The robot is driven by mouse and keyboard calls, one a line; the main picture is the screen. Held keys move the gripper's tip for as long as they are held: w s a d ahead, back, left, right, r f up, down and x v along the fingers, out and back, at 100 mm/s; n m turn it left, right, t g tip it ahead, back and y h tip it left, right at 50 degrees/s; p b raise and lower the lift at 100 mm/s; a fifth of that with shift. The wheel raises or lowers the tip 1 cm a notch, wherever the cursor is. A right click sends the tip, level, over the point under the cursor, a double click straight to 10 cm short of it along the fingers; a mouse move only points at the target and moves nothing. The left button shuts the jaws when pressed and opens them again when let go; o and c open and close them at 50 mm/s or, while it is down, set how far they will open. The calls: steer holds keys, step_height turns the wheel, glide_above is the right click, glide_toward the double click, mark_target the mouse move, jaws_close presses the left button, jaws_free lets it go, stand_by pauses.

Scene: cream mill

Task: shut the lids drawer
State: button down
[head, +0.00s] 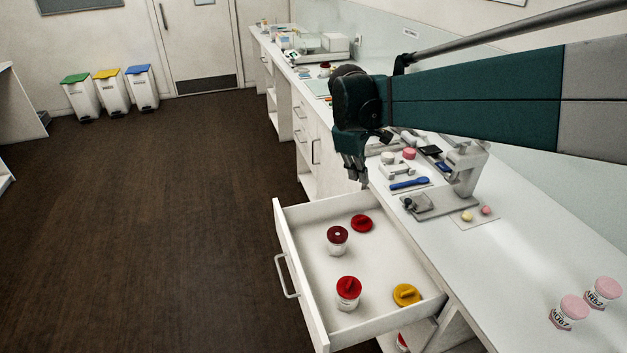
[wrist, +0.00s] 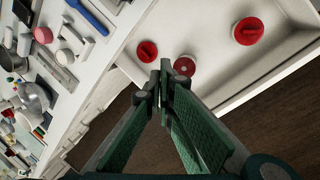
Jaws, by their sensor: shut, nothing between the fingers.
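The lids drawer (head: 284,235) stands pulled out from the white counter, with its bar handle (head: 287,277) on the front facing the floor. Inside lie a red lid (head: 361,223), a jar with a dark red lid (head: 337,240), a jar with a bright red lid (head: 348,292) and a yellow lid (head: 406,294). My gripper (head: 362,184) is shut and empty, near the drawer's far side by the counter edge. In the wrist view my gripper (wrist: 161,75) points toward the drawer (wrist: 262,72), with red-lidded items beyond the fingertips. I cannot tell whether it touches the drawer.
The counter (head: 530,262) carries a grey press (head: 462,175), a blue spoon (head: 409,183) and two pink-lidded jars (head: 571,310). Coloured bins (head: 110,90) stand by the far door. The dark floor (head: 160,230) left of the drawer is clear.

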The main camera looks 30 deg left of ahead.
steer(key=s+a+f+n, duration=0.3)
steer(key=a+f, duration=0.4)
steer(key=a, duration=0.5)
steer(key=s+a+f+n+h+p, duration=0.1)
steer(key=s+a+f+n, duration=0.2)
steer(key=a+f, duration=0.4)
steer(key=s+a+f+n+h, duration=0.1)
steer(key=s+a+f+n, duration=0.2)
steer(key=a, duration=1.6)
step_height(320, 180, down, 4)
steer(key=shift+s+r+n+p, duration=0.1)
steer(key=shift+s+n+p, duration=0.25)
steer(key=shift+s+n, duration=0.1)
steer(key=w+d+f+b, duration=0.3)
steer(key=w+d+f, duration=0.2)
steer(key=f, duration=0.4)
steer(key=shift+w+d+f, duration=0.15)
steer(key=shift+w+d, duration=0.1)
